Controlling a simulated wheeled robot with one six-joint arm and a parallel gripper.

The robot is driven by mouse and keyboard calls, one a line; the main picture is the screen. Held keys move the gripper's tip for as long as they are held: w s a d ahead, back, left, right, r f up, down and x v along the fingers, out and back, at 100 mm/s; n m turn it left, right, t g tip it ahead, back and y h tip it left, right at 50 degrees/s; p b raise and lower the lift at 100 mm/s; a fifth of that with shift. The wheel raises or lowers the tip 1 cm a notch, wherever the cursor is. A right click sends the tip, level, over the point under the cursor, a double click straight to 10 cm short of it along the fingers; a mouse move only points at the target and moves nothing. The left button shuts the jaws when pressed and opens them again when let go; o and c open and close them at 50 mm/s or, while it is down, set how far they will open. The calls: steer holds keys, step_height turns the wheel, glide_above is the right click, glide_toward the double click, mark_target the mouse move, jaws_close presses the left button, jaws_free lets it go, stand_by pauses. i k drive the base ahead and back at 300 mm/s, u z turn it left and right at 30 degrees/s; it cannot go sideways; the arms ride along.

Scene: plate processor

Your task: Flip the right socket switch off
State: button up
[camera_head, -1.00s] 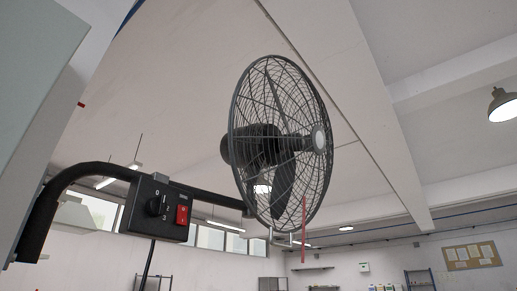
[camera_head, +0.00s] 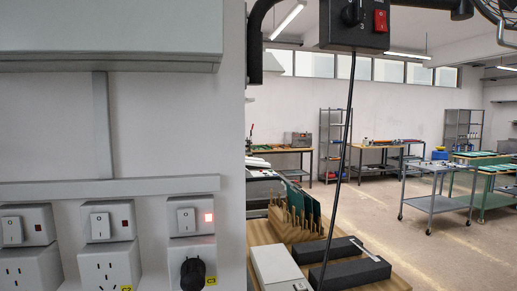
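Several white wall sockets with rocker switches line the lower left of the view. The right socket switch (camera_head: 186,219) is a white rocker beside a brightly lit red indicator (camera_head: 208,217). Below it a black plug (camera_head: 192,273) sits in the right socket, next to a yellow C3 label (camera_head: 211,281). The middle switch (camera_head: 100,226) and the left switch (camera_head: 12,230) have dark indicators, and no plug shows in their sockets. My gripper is not in view.
A black fan control box (camera_head: 352,24) with a red switch hangs at the top, its cable running down. Below it, a wooden table (camera_head: 262,235) holds a rack of green boards and dark blocks. A grey cabinet (camera_head: 110,35) juts out above the sockets.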

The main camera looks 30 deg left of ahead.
mark_target(186, 215)
steer(key=u, duration=1.45)
steer(key=k, duration=0.45)
steer(key=u, duration=0.55)
steer(key=i, duration=0.5)
steer(key=u, duration=0.05)
